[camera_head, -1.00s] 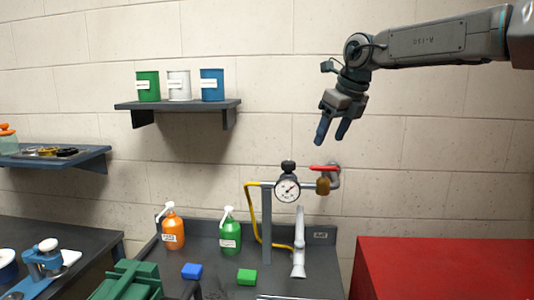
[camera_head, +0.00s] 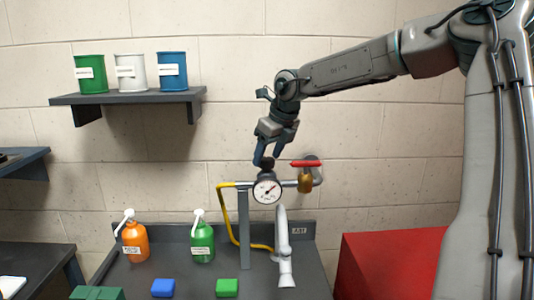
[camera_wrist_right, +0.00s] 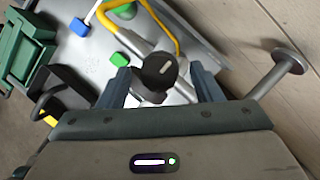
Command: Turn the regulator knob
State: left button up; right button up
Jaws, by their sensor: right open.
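The regulator knob (camera_head: 266,164) is black and sits on top of the round white pressure gauge (camera_head: 267,190), on a pipe above the grey bench. My right gripper (camera_head: 265,158) is directly above the knob, pointing down. In the right wrist view the knob (camera_wrist_right: 158,72) lies between the two open fingers (camera_wrist_right: 165,85), with a pale mark on its top. A gap shows between the knob and each finger there. My left gripper is not in view.
A red-handled valve (camera_head: 306,163) is close to the right of the gauge. A yellow hose (camera_head: 226,212) hangs at its left. Orange (camera_head: 135,240) and green (camera_head: 202,240) bottles stand on the bench. A red cabinet (camera_head: 390,262) is at the right.

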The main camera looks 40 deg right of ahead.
jog(key=shift+f, duration=0.25)
jog(key=shift+s+a+f, duration=0.15)
jog(key=shift+w, duration=0.2)
jog(key=c, duration=1)
